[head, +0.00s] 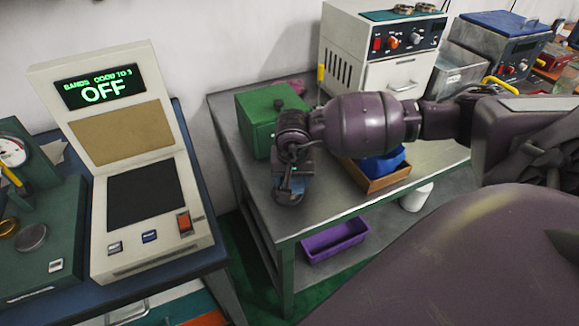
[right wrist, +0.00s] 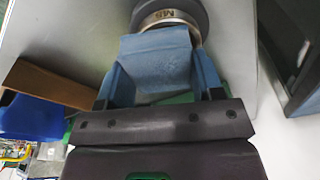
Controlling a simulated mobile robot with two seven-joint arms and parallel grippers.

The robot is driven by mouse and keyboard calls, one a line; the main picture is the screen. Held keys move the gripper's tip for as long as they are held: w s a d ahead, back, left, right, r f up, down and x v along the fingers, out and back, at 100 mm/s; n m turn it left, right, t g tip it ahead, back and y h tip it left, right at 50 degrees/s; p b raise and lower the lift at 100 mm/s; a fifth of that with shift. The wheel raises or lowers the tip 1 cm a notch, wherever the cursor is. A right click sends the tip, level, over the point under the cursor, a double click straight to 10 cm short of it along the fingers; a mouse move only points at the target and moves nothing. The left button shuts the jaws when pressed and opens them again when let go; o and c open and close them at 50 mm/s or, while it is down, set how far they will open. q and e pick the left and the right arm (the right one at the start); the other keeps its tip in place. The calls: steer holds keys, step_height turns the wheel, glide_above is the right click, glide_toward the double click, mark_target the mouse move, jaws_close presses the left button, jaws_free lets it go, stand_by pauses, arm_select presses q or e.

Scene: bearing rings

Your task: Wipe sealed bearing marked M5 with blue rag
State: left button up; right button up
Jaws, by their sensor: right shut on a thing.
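The bearing marked M5 (right wrist: 172,17) shows at the top of the right wrist view, a silver ring with a dark grey body. It rests on the grey table; in the head view my right gripper mostly covers it, leaving a dark rounded edge (head: 288,199). My right gripper (right wrist: 160,85) is shut on the blue rag (right wrist: 155,58), which spans between its fingers. The rag's far edge overlaps the bearing's near side in the wrist view; I cannot tell whether they touch. In the head view the right gripper (head: 293,182) points down at the table's front-left part. My left gripper is out of view.
A green box (head: 258,122) stands just behind the gripper. A wooden tray (head: 377,184) with a blue thing (head: 382,163) lies right of it. A purple bin (head: 335,240) is on the lower shelf. A machine reading OFF (head: 104,90) stands on the left bench.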

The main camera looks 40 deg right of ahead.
mark_target(282, 184)
steer(key=shift+s+f, duration=0.1)
steer(key=shift+a, duration=1.5)
steer(key=shift+d, duration=0.15)
steer(key=shift+s+d, duration=0.2)
steer(key=shift+d, duration=1.15)
steer(key=shift+a, duration=0.1)
steer(key=shift+w+a+b, duration=0.25)
steer(key=shift+w+a, duration=0.05)
steer(key=shift+a, duration=0.4)
steer(key=shift+w+a+b, duration=0.2)
steer(key=shift+w+a, duration=0.1)
steer(key=shift+a, duration=0.35)
steer(key=shift+d, duration=0.15)
